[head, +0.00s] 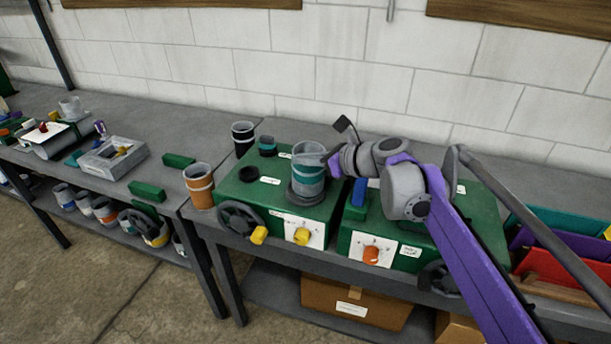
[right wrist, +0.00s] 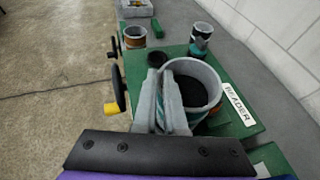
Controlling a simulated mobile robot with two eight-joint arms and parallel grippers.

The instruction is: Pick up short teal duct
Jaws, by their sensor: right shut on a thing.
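The short teal duct (head: 309,176) is a grey open tube with a teal band, upright over a round dark seat on the left green machine. In the right wrist view the duct (right wrist: 212,78) shows its open mouth and dark inside. My right gripper (head: 328,161) reaches it from the right at its upper rim. In the right wrist view the gripper (right wrist: 172,105) is shut on the near wall of the duct. I cannot tell whether the duct's bottom touches the seat. My left gripper is not in view.
The green machine (head: 236,190) carries a black disc (head: 248,174) and a small teal-banded black piece (head: 267,147). An orange-banded duct (head: 199,186) and a black duct (head: 243,138) stand left of it. A second green machine (head: 408,240) is to the right. A block wall stands behind.

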